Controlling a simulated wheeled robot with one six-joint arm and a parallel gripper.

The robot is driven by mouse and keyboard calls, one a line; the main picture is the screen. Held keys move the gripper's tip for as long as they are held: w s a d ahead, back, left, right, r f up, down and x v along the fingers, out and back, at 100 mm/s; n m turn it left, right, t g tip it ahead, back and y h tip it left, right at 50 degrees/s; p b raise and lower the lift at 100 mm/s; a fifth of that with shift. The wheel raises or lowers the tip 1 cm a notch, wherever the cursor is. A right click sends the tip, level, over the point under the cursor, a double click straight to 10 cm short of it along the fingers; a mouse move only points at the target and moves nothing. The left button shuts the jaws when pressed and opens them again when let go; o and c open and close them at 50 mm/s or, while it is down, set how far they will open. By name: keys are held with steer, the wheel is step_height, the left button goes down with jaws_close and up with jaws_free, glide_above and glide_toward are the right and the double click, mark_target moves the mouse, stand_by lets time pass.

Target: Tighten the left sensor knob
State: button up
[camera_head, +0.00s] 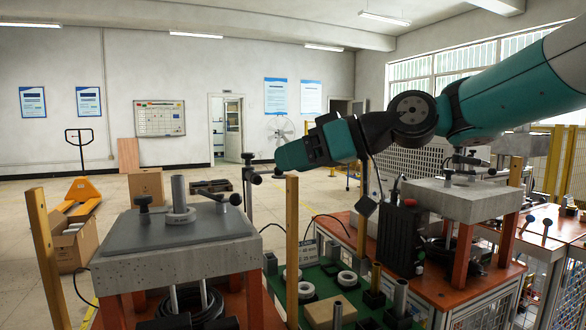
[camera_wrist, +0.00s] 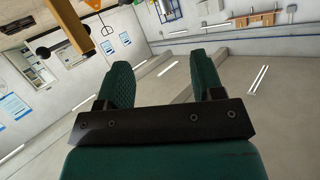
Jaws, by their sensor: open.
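The left fixture's sensor stand (camera_head: 248,205) is a thin upright post beside the near table, with small black knobs near its top. One black knob (camera_head: 257,180) is on its right side and another (camera_head: 278,172) lies just under the end of my arm. I cannot tell which is the left sensor knob. My gripper (camera_wrist: 160,62) is open, with nothing between its dark green fingers in the wrist view. In the head view my arm comes in from the right and ends just above the stand; the fingers are not clear there. A dark round part (camera_wrist: 43,53) shows left of the fingers.
A wooden post (camera_head: 292,250) stands close below my arm; another post (camera_head: 48,260) is at the left. The near fixture's grey plate (camera_head: 170,228) carries a metal cylinder and a black-topped knob (camera_head: 143,204). A second fixture block (camera_head: 455,200) stands at the right.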

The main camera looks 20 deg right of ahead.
steer(key=shift+s+a+f+g+h, duration=0.3)
steer(key=shift+s+a+f+g, duration=0.2)
steer(key=shift+s+a+f, duration=0.4)
steer(key=shift+w+f, duration=0.1)
